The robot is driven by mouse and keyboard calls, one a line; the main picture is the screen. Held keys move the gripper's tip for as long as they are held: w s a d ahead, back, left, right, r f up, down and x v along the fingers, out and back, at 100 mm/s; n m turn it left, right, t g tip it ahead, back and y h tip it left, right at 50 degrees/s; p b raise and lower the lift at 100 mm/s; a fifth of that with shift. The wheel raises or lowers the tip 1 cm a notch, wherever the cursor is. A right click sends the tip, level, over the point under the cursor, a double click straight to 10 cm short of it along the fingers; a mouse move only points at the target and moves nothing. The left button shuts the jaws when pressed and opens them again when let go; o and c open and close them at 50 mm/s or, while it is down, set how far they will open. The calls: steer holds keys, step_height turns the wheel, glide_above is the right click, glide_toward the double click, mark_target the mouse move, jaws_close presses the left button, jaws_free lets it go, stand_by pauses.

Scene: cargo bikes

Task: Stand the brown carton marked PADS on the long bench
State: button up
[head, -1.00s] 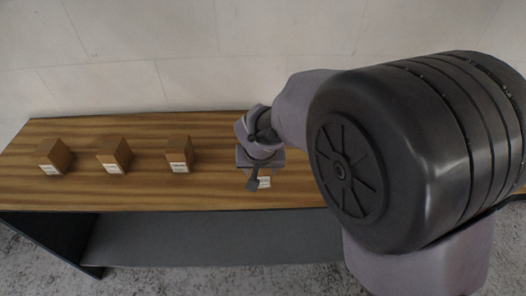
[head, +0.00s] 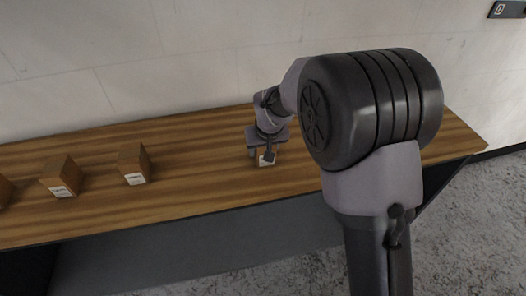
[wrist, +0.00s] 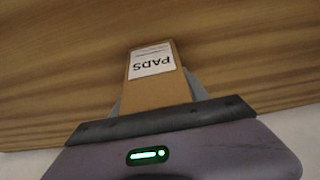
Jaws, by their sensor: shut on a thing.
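The brown carton marked PADS (wrist: 160,88) is between the fingers of my gripper (wrist: 158,95) in the wrist view, its white label facing the camera. In the head view my gripper (head: 267,155) is over the long bench (head: 210,173), shut on the carton (head: 266,159), which is mostly hidden behind the fingers. The carton is at or just above the wooden top; I cannot tell whether it touches.
Other brown cartons with white labels stand on the bench to the left: one (head: 134,164) nearest my gripper, another (head: 62,177) further left, and one cut off at the picture's edge (head: 4,190). Bare bench top lies between them and my gripper. A pale wall (head: 190,60) runs behind.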

steer(key=o, duration=1.6)
steer(key=shift+r, duration=0.1)
steer(key=p+v, duration=0.4)
steer(key=v, duration=0.7)
steer(key=shift+s+r, duration=0.15)
steer(key=shift+r, duration=0.05)
steer(key=s+d+r+m+t, duration=0.1)
steer(key=s+d+r+m, duration=0.3)
steer(key=s+d+r, duration=0.65)
steer(key=s+d+m, duration=0.1)
steer(key=s+m, duration=0.2)
steer(key=s, duration=1.4)
steer(key=shift+m+t+y, duration=0.3)
steer(key=shift+y, duration=0.1)
steer(key=shift+d+r, duration=0.1)
